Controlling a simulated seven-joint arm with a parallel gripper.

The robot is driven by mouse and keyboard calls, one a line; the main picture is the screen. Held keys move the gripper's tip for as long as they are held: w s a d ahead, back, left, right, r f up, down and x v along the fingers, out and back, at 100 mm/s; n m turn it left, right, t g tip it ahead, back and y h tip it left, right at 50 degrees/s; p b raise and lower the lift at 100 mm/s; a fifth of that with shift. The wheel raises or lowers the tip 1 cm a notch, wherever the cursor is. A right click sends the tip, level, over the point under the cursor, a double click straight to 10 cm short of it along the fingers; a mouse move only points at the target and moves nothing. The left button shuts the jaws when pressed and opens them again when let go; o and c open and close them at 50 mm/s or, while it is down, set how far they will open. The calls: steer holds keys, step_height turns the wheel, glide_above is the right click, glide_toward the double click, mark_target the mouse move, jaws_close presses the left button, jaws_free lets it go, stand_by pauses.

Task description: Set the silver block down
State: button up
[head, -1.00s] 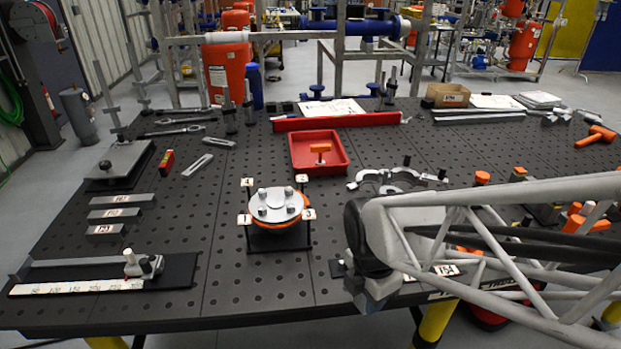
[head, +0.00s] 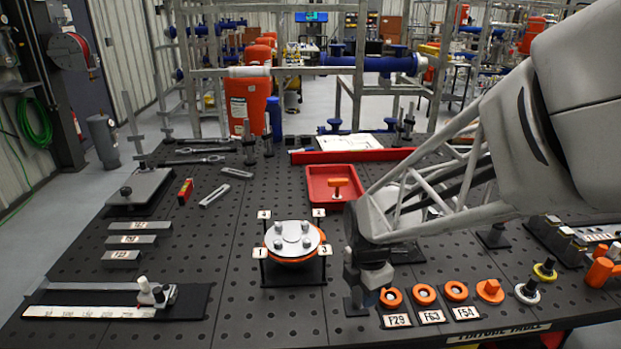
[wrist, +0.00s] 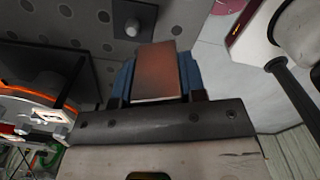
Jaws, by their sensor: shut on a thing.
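My gripper (wrist: 157,85) is shut on a smooth block, which I take to be the silver block (wrist: 155,72). In the wrist view the block sits between two blue fingers and its face looks reddish-brown, perhaps from reflection. In the head view my gripper (head: 368,283) points down just right of the round flange fixture, low over the front part of the table. The block is hard to make out there, and I cannot tell whether it touches the table.
The flange fixture (head: 291,243) with numbered tags stands close left. Orange rings with labels (head: 424,294) lie to the right. Behind are a red tray (head: 318,199) and red bar (head: 350,156). Grey labelled bars (head: 132,240) lie left; perforated table (head: 225,270) is clear between.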

mark_target(358, 291)
steer(key=shift+w+a+f, duration=0.1)
steer(key=shift+w, duration=0.8)
steer(key=shift+w+a+f, duration=0.1)
steer(key=shift+w, duration=0.8)
steer(key=shift+f, duration=1.75)
steer(key=shift+f, duration=0.2)
steer(key=o, duration=1)
steer(key=shift+o, duration=0.2)
steer(key=shift+r, duration=0.1)
step_height(358, 291, up, 12)
steer(key=shift+r, duration=0.1)
